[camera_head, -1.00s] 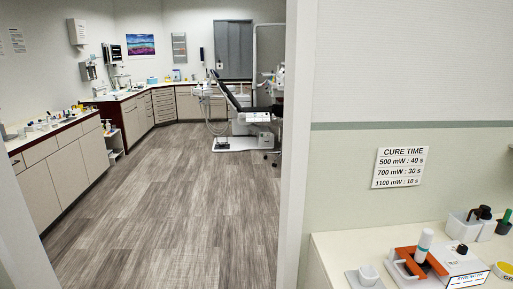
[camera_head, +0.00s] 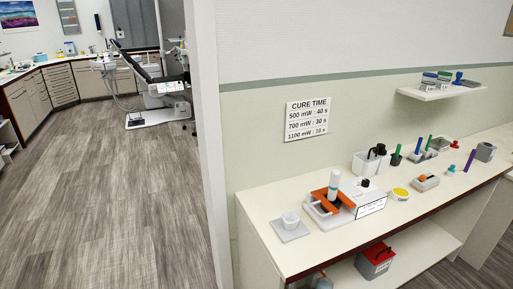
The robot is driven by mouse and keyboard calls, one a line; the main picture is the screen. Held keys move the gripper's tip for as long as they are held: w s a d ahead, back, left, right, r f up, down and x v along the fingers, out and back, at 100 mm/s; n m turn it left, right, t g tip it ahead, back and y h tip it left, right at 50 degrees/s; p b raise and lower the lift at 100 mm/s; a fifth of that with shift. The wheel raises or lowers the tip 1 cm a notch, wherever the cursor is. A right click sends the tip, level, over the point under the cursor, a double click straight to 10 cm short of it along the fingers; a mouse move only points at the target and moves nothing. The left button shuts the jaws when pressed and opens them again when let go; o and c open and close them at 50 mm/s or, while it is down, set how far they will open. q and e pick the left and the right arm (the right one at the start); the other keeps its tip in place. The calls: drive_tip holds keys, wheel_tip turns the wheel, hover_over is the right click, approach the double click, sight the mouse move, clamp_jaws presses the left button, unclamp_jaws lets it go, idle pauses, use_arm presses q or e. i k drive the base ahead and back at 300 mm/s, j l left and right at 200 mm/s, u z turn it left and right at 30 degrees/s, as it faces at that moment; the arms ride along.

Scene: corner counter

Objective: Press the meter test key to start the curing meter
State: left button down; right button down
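On the white counter, a white box-shaped device (camera_head: 368,200) has a printed label on its sloped front and a black knob on top. I take it for the curing meter; the label is too small to read. An orange holder (camera_head: 331,205) on a white base stands against its left side, with an upright white cylinder (camera_head: 334,186) in it. A round yellow-topped piece (camera_head: 400,193) lies just right of the device. A small grey-and-orange unit (camera_head: 425,182) lies further right. I cannot tell which part is the test key. Neither gripper is in view.
A cure time sign (camera_head: 307,119) hangs on the wall. A white pad with a small cup (camera_head: 290,224) is at the counter's left end. White bins (camera_head: 371,161) stand behind. A wall shelf (camera_head: 452,89) hangs above; a red-and-grey box (camera_head: 375,261) sits below. A door frame (camera_head: 206,140) is left.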

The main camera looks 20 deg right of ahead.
sight(359, 197)
drive_tip(key=z, duration=1.25)
